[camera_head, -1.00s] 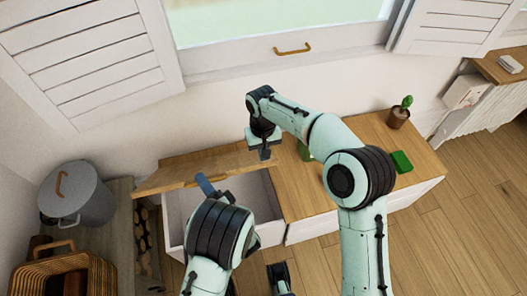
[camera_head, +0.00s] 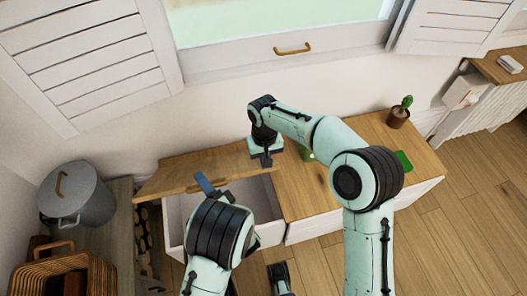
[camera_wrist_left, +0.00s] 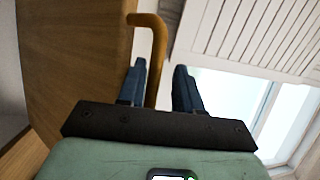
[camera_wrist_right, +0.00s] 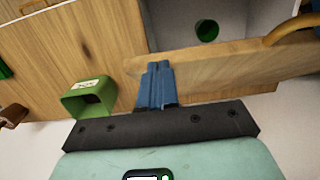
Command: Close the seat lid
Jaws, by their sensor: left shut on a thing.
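The wooden seat lid (camera_head: 192,171) is raised and tilted over the open white seat box (camera_head: 262,200) at the left of the bench. Its brass handle (camera_wrist_left: 157,55) passes between the blue fingers of my left gripper (camera_wrist_left: 162,85), which is shut on it; the head view shows this gripper (camera_head: 207,184) at the lid's front edge. My right gripper (camera_head: 265,160) is at the lid's right end, near the wall. Its fingers (camera_wrist_right: 157,68) are together and empty, close beside the lid (camera_wrist_right: 225,72); I cannot tell whether they touch it.
A green hollow holder (camera_wrist_right: 88,100) stands on the bench top beside my right gripper. A green block (camera_head: 403,161) and potted cactus (camera_head: 398,117) are farther right. A green round thing (camera_wrist_right: 207,30) is inside the box. A grey lidded bin (camera_head: 78,195) stands left.

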